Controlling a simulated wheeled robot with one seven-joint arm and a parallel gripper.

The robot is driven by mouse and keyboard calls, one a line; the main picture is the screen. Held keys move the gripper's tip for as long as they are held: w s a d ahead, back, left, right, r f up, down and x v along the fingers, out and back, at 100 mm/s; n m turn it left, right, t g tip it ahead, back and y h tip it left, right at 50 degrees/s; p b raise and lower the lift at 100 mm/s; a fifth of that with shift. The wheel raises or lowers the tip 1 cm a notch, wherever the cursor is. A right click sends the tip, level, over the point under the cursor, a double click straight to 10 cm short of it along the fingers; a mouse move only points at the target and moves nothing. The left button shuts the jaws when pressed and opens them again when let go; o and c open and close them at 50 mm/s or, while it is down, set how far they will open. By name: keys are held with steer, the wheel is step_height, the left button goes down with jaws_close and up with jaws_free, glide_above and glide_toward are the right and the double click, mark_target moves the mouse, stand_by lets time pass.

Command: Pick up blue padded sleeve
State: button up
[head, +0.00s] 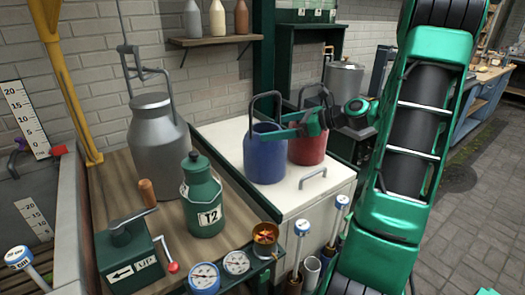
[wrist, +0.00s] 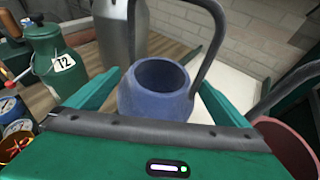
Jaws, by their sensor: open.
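The blue padded sleeve (head: 265,157) is an upright, open-topped blue cylinder on the white cabinet top, with a dark loop handle rising behind it. In the wrist view the sleeve (wrist: 158,88) lies between my two green fingers, and its hollow inside shows. My gripper (head: 262,138) reaches in from the right at the sleeve's upper part. It is open, with a finger to either side of the sleeve in the wrist view (wrist: 160,95). I cannot tell whether the fingers touch it. The sleeve's lower part is hidden by my gripper in the wrist view.
A red sleeve (head: 308,148) with a similar handle stands close behind and right. A grey metal churn (head: 160,150) and a green T2 can (head: 202,205) stand to the left. A small bar handle (head: 313,177) lies at the cabinet's front. A bottle shelf (head: 215,40) hangs above.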

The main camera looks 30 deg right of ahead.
mark_target(265, 128)
steer(key=x, duration=0.4)
steer(key=shift+w+a, duration=0.15)
steer(key=shift+w, duration=0.15)
steer(key=c, duration=1.1)
steer(key=shift+c, duration=0.5)
steer(key=shift+r, duration=0.2)
